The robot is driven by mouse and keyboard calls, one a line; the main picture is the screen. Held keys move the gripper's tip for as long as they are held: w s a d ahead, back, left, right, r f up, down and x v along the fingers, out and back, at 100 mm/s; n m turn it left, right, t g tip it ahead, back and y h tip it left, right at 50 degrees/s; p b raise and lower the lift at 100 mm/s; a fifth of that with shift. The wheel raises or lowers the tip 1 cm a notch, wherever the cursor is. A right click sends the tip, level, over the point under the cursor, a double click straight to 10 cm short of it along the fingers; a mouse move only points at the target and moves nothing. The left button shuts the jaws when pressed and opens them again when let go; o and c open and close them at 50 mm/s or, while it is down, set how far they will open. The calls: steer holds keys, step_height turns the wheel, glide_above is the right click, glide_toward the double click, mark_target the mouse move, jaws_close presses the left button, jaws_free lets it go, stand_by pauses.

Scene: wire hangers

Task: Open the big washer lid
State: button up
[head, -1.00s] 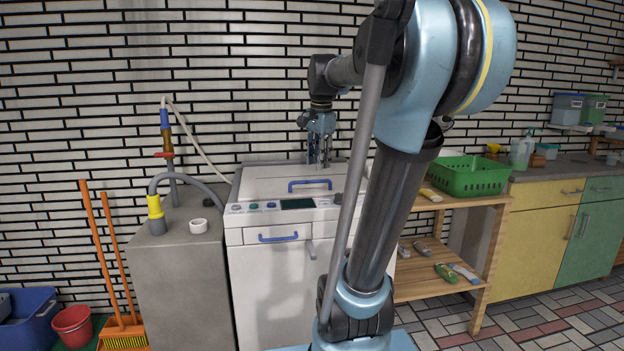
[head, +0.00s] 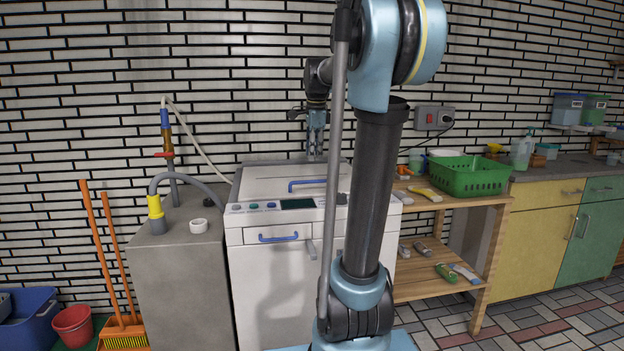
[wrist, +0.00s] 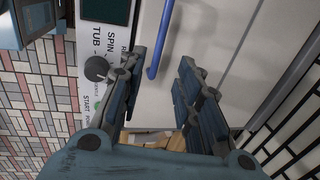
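The white washer (head: 262,275) stands against the brick wall with its lid (head: 260,176) lying flat and closed on top. A blue bar handle (head: 309,184) is on the lid near its front edge. My gripper (head: 314,155) points down over the back part of the lid, behind the handle in the head view. In the wrist view my gripper (wrist: 162,65) is open and empty. The blue handle (wrist: 162,42) shows between and beyond the fingertips; whether a finger touches it I cannot tell. My arm hides part of the washer's right side in the head view.
A control panel (head: 250,207) with knobs and a small screen runs along the washer's front. Below it is a drawer with a blue handle (head: 278,238). A grey block with a hose (head: 180,265) stands left; a wooden shelf with a green basket (head: 468,175) stands right.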

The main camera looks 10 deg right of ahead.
mark_target(313, 181)
steer(key=f, duration=0.3)
steer(key=w+f, duration=0.1)
steer(key=f, duration=0.2)
steer(key=w+f, duration=0.1)
steer(key=f, duration=0.2)
steer(key=shift+f, duration=0.4)
jaws_close()
